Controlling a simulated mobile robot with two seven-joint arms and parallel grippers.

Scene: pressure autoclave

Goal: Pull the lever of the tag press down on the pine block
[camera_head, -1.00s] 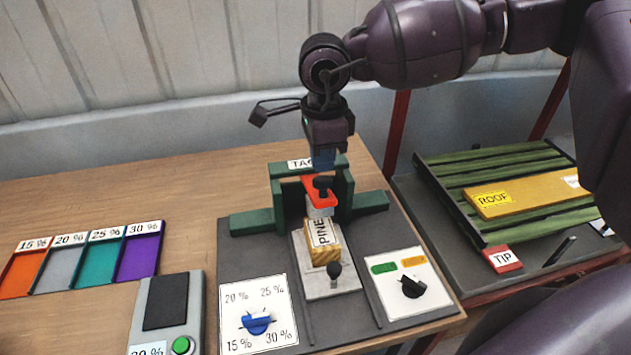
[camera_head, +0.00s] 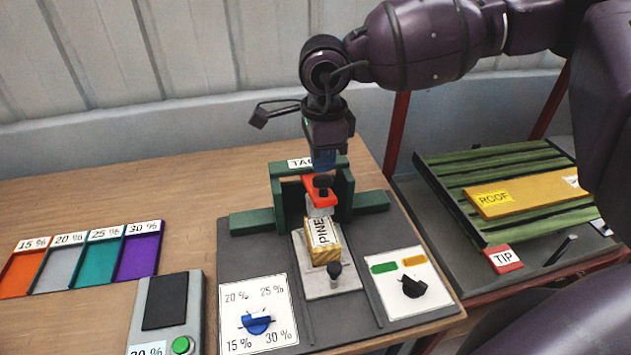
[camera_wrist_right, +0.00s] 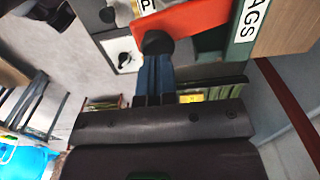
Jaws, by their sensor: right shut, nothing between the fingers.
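The tag press is a green frame (camera_head: 345,197) with a red lever (camera_head: 316,193) that ends in a black knob (camera_head: 323,181). The pine block (camera_head: 324,255), wooden with a white PINE label, sits on a light plate in front of the press, its rear end under the lever. My right gripper (camera_head: 323,167) points down, shut and empty, with its blue fingertips right at the knob. The right wrist view also shows the shut fingers (camera_wrist_right: 154,72) against or just by the knob (camera_wrist_right: 157,42); I cannot tell if they touch. My left gripper is out of view.
A blue dial (camera_head: 257,322) and a black switch (camera_head: 411,286) flank the plate. Coloured trays (camera_head: 90,262) and a grey device with a green button (camera_head: 182,345) are at left. A green slatted rack (camera_head: 456,206) stands at right. The wooden table is clear behind the trays.

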